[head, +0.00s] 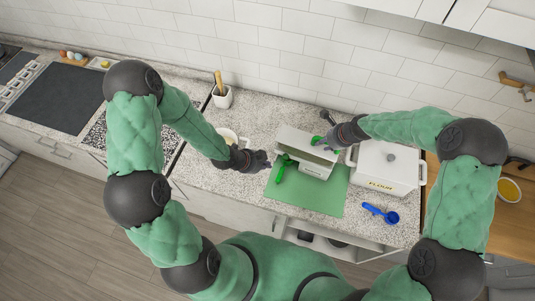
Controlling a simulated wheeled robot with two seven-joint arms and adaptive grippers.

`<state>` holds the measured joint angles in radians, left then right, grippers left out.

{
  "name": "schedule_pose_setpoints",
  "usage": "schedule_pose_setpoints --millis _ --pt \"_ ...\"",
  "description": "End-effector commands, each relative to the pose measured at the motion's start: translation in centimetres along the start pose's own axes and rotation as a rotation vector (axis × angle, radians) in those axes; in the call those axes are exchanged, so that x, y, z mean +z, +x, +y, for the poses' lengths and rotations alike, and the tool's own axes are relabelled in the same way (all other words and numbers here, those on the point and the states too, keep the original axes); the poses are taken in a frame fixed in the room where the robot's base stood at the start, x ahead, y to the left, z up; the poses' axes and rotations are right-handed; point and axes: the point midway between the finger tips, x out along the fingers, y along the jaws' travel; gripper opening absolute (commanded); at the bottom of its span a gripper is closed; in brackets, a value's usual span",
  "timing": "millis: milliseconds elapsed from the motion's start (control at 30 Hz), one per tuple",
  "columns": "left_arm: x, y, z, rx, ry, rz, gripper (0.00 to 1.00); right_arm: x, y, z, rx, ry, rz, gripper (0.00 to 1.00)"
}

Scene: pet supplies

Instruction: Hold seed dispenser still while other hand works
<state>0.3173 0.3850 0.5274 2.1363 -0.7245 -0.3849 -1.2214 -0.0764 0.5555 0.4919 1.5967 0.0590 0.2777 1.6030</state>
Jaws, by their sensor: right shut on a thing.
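The seed dispenser (306,139), a white open-fronted box, stands upright on a green mat (311,198) on the counter. My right gripper (322,143) is shut on the dispenser near its upper right side, and its fingers partly cover it there. My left gripper (277,160) is at the dispenser's left front, close to a green curved piece (281,175). The picture is too small to show whether its jaws are open or touching that piece.
A white flour bin (390,157) stands right of the dispenser. A blue scoop (379,213) lies in front of the bin. A white utensil pot (221,98) stands at the back left. A yellow-filled bowl (509,189) sits far right. The mat's front part is clear.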

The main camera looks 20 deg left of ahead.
Motion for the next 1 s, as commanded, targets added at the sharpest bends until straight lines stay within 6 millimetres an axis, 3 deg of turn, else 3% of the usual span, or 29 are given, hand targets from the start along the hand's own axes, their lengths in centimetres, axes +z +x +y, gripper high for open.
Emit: schedule_pose_setpoints --millis 33,67,133,633,1000 --pt "0.0 0.1 0.0 0.000 0.000 0.000 0.00 -0.2 0.7 1.2 0.026 0.000 0.003 0.00" --pt "0.0 0.1 0.0 0.000 0.000 0.000 0.00 -0.2 0.7 1.2 0.026 0.000 0.003 0.41" --pt "0.0 0.1 0.0 0.000 0.000 0.000 0.00 -0.2 0.7 1.1 0.024 0.000 0.003 0.60" --pt "0.0 0.0 0.0 0.000 0.000 0.000 0.00 -0.1 -0.3 0.3 0.006 0.000 0.001 0.60" --pt "0.0 0.0 0.0 0.000 0.000 0.000 0.00 -0.1 -5.2 0.3 0.007 0.001 0.001 0.60"
